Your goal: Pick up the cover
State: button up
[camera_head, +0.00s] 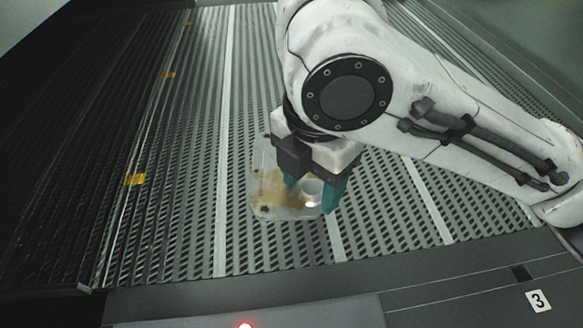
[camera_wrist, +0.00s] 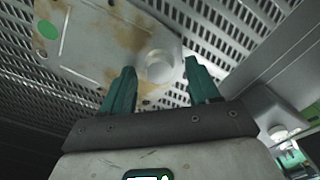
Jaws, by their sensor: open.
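The cover (camera_head: 266,196) is a pale, flat metal casting with brown stains and a raised round boss. It lies on the slotted metal surface, partly hidden behind my gripper in the head view. In the wrist view the cover (camera_wrist: 95,50) fills the upper left, with a green dot near its left side. My gripper (camera_head: 318,196) has teal fingers and is over the cover's right part. In the wrist view my gripper (camera_wrist: 163,78) is open, with its fingers on either side of the round boss (camera_wrist: 159,66). I cannot tell whether the fingers touch it.
The slotted surface (camera_head: 185,225) is bare around the cover, with light strips across it. Yellow tags (camera_head: 135,179) mark its left side. A dark front edge (camera_head: 440,270) carries a plate numbered 3 (camera_head: 538,300) and a red light (camera_head: 245,326).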

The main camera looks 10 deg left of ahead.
jog(key=shift+c, duration=0.3)
grip_shut()
dwell(0.3)
